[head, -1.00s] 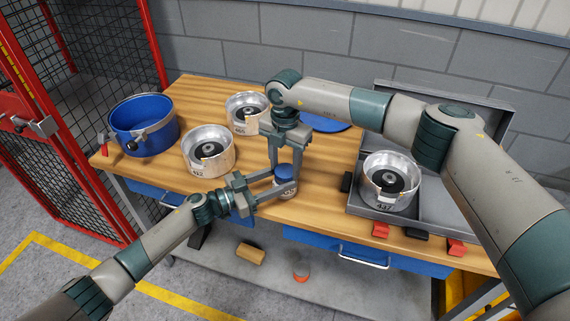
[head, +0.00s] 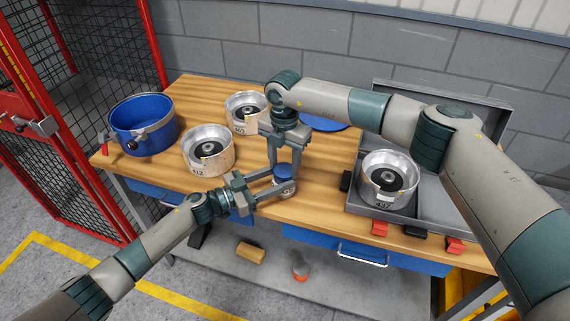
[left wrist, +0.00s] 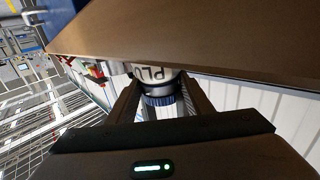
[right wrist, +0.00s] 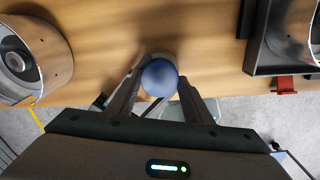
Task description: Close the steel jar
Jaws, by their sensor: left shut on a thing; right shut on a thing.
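The steel jar (head: 285,188) stands near the front edge of the wooden table, a small pale metal body with dark lettering. It also shows in the left wrist view (left wrist: 153,75). My left gripper (head: 278,190) is shut around its body from the left. A round blue lid (head: 284,170) is at the jar's mouth. It also shows in the right wrist view (right wrist: 159,77) and, ribbed, in the left wrist view (left wrist: 160,100). My right gripper (head: 284,172) points down and is shut on the lid. I cannot tell whether the lid is fully seated.
Silver clutch drums (head: 208,150) and (head: 246,111) and a blue pot (head: 143,126) stand to the left. A grey case (head: 440,208) holding another drum (head: 388,179) is at the right. A blue disc (head: 325,122) lies behind my right gripper.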

